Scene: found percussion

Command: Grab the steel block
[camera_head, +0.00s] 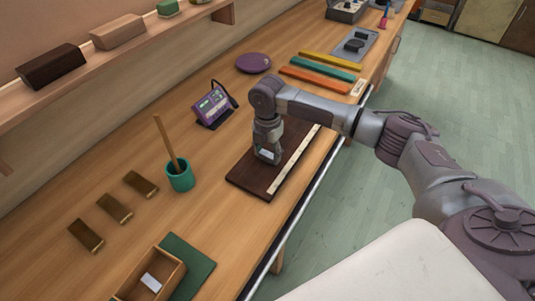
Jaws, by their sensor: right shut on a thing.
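My right gripper (267,146) points down over the dark brown board (253,182) near the front edge of the bench. It is shut on a small light grey block, the steel block (267,155), whose pale face shows between the fingers. I cannot tell whether the block touches the board. A pale strip runs along the board's right side. My left gripper is out of view.
A wooden box (124,294) holds a pale block (151,282), with a green mat (196,262) beside it. A teal cup (181,181) with a stick, a purple device (212,105) and coloured bars (322,72) stand around. Open bench lies left of the board.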

